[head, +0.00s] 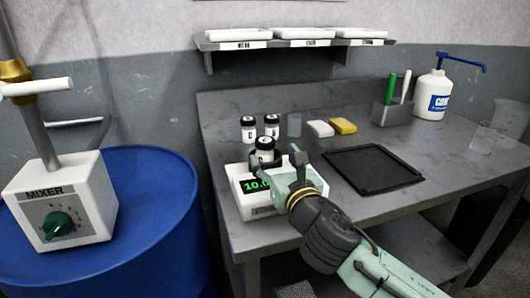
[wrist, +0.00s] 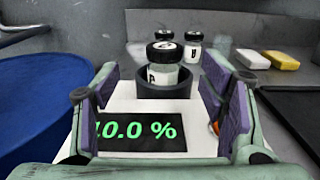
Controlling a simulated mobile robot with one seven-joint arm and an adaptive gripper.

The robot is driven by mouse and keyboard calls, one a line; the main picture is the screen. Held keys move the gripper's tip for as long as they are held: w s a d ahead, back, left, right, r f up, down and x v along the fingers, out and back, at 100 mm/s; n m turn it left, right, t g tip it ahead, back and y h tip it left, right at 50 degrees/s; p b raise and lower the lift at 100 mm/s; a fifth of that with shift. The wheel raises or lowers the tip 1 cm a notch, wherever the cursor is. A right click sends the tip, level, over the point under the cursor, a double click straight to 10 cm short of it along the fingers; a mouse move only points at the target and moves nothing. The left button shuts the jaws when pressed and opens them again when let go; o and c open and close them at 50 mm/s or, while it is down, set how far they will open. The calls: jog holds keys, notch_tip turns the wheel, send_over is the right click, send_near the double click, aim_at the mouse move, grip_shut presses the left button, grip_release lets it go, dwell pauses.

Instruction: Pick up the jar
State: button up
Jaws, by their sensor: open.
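A small white jar (head: 265,148) with a black lid sits in a dark round holder on top of a white box-shaped device (head: 258,207). In the wrist view the jar (wrist: 162,66) stands upright in the dark cup (wrist: 165,88), beyond a green display reading "10.0 %" (wrist: 138,131). My gripper (head: 292,165) is over the device at the near right of the jar. In the wrist view my gripper (wrist: 158,85) is open and empty, with a purple-padded finger on each side and the jar framed between them. The jar's lower part is hidden in the cup.
Two similar jars (head: 248,128) (head: 271,125) stand behind, beside a grey cup (head: 294,124). White and yellow blocks (head: 343,126) and a black tray (head: 372,168) lie to the right. A blue drum (head: 150,220) with a mixer (head: 60,200) stands at left. A shelf (head: 300,43) hangs above.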

aim_at(266, 141)
jog(key=p+x, duration=0.1)
jog(key=x, duration=0.4)
jog(key=p+x, duration=0.1)
jog(key=x, duration=0.1)
jog(key=p+x, duration=0.1)
jog(key=shift+w+d, duration=0.2)
jog(key=shift+w, duration=0.25)
jog(key=shift+w+a+f+p, duration=0.1)
jog(key=shift+w+a+p, duration=0.05)
jog(key=shift+w+p, duration=0.2)
jog(key=c, duration=1.4)
jog(key=shift+c, duration=0.2)
